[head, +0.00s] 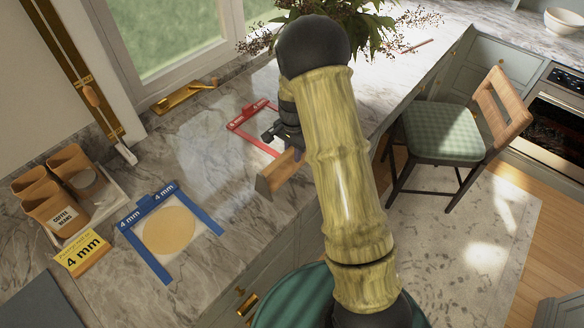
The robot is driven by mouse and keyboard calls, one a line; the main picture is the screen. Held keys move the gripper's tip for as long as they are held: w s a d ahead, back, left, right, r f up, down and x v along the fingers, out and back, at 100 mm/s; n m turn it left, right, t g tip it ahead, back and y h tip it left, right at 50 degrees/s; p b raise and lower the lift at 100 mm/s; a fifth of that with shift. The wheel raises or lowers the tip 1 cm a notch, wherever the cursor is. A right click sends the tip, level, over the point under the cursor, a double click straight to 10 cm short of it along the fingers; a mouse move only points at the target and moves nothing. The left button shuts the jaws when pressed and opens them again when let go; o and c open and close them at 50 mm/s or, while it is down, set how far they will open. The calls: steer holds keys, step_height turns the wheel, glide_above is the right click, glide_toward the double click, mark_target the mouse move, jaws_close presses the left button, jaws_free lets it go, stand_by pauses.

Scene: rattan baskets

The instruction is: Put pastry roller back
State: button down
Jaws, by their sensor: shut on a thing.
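My gripper (290,146) is above the counter, left of my arm, and shut on a tan wooden piece (276,173). This piece looks like a flat-sided block, held near the counter's front edge. I cannot tell whether it is the pastry roller or whether it touches the counter. A blue frame (203,217) marked 4 mm lies around a round, flat sheet of dough (169,230). A red frame (238,123) lies farther back, partly hidden by my gripper. A yellow 4 mm card (82,254) stands left of the blue frame.
A tray (108,185) with brown containers (64,208) stands at the left. A long brown rack (72,62) with a thin rod leans by the window. A plant (385,25) is behind my arm. A chair (450,131) stands right. Counter between the frames is clear.

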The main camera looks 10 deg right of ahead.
mark_target(294, 169)
steer(key=shift+f, duration=1.15)
steer(key=shift+f+p, duration=1)
steer(key=shift+f, duration=1.1)
steer(key=shift+s+f+b, duration=0.2)
steer(key=shift+f+b, duration=0.2)
steer(key=shift+f, duration=0.05)
